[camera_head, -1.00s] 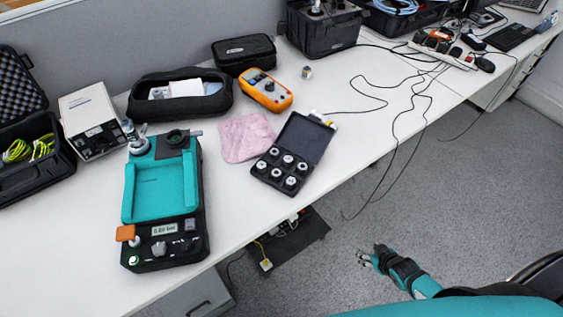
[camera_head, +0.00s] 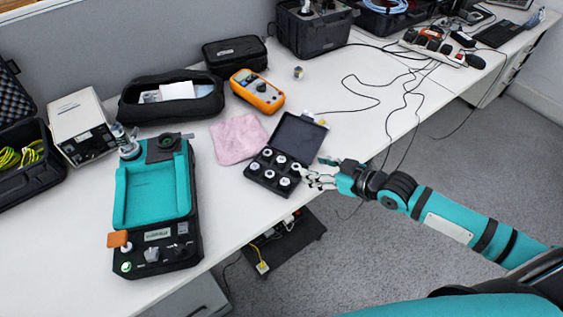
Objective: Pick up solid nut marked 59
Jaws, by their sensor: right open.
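Several round silver nuts (camera_head: 267,152) sit in the black open case (camera_head: 256,176), in two rows. The number 59 is too small to read on any of them. The lid (camera_head: 300,137) of the case stands open at its back. My right gripper (camera_head: 308,178) is open and empty at the right edge of the case, close to the nuts at that side. I cannot tell whether it touches the case. My left gripper is not in view.
A teal and black calibration device (camera_head: 152,195) stands left of the case. A pink cloth (camera_head: 239,138) lies between them. An orange meter (camera_head: 257,91), a small metal part (camera_head: 298,72) and a black pouch (camera_head: 172,99) lie behind. Black cables run along the right side of the table.

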